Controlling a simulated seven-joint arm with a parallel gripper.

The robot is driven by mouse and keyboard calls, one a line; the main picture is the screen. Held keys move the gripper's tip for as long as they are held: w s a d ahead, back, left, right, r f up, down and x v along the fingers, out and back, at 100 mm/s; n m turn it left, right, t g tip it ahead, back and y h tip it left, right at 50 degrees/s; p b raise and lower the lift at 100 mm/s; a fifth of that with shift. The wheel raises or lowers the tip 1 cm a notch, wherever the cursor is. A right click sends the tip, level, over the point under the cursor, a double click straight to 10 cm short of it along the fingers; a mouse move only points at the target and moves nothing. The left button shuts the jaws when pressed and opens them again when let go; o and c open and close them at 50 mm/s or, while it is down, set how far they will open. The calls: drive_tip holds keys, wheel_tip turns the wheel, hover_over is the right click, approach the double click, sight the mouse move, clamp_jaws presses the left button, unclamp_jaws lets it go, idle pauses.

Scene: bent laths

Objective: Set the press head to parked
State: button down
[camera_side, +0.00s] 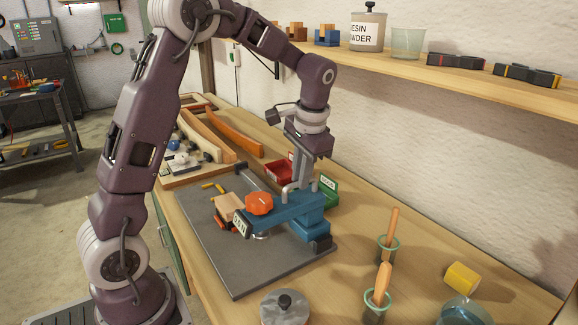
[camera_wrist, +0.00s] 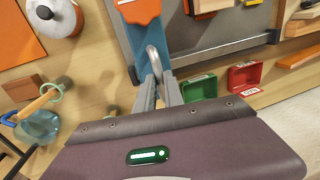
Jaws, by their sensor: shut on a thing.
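The press head (camera_side: 285,210) is a blue arm on a blue post block, with an orange knob (camera_side: 259,203) near its free end and a small lettered plate at the tip. It reaches out over the dark grey base plate (camera_side: 225,255). A grey bar handle (camera_wrist: 153,57) stands on the press head. My gripper (camera_side: 297,184) points down and is shut on this handle. In the wrist view my gripper's fingers (camera_wrist: 164,88) close around the handle, and the orange knob shows at the top (camera_wrist: 137,9).
A small wooden block (camera_side: 228,206) lies beside the press head's tip. A red bin (camera_side: 281,172) and a green bin (camera_side: 328,190) stand behind. Curved laths (camera_side: 234,139) lie at the back left. Brushes in cups (camera_side: 389,248) and a lidded pot (camera_side: 284,308) stand in front.

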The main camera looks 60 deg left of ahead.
drive_tip(key=shift+d, duration=0.65)
drive_tip(key=c, duration=1.5)
unclamp_jaws()
drive_tip(key=shift+o, duration=0.2)
wheel_tip(320, 180, up, 7)
drive_tip(key=d, duration=0.1)
drive_tip(key=shift+d, duration=0.15)
